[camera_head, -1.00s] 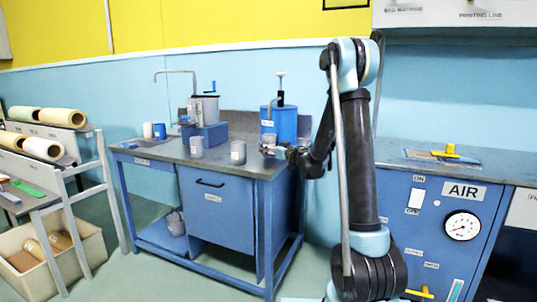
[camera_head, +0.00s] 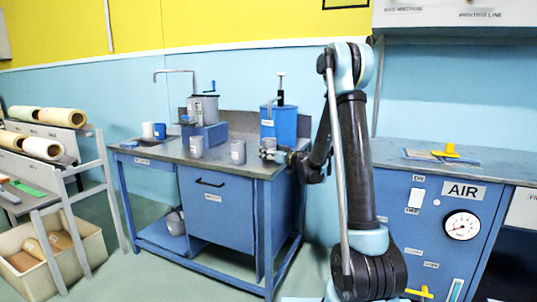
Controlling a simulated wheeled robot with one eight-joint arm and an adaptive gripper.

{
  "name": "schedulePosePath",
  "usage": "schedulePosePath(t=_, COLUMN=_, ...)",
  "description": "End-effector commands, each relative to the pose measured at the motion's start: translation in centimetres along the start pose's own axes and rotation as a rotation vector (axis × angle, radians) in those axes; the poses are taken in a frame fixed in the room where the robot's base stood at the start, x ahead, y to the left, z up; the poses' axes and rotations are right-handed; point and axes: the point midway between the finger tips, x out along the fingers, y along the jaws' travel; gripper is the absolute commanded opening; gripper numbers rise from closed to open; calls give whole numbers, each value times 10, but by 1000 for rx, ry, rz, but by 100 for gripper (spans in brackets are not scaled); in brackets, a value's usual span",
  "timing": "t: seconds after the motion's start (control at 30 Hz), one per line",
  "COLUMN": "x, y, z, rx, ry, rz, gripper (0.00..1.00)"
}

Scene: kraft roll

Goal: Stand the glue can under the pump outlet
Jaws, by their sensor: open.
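The blue pump tank (camera_head: 284,124) stands at the back right of the blue workbench, with a plunger on top and a thin outlet pipe at its front left. A small grey can (camera_head: 268,143) stands upright in front of the tank, close below the outlet; the picture is too small to tell whether it is exactly under it. My gripper (camera_head: 280,156) is open, just right of and in front of this can. Contact between them cannot be made out. Two more grey cans stand on the bench, one in the middle (camera_head: 238,152) and one further left (camera_head: 197,146).
A grey pot (camera_head: 203,108) on a blue stand (camera_head: 205,133), with a bent pipe, stands at the back of the bench (camera_head: 170,151). White and blue cups are at the left. The AIR cabinet (camera_head: 435,215) stands right of my arm.

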Motion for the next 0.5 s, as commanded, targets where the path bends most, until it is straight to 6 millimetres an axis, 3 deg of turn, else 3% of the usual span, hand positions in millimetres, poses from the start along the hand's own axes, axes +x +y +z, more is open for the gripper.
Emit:
schedulePosePath(t=0.23, x=-12, y=1, z=-2, rx=0, ry=0, rz=1, gripper=76)
schedulePosePath(t=0.5, x=-63, y=1, z=-2, rx=0, ry=0, rz=3, gripper=76)
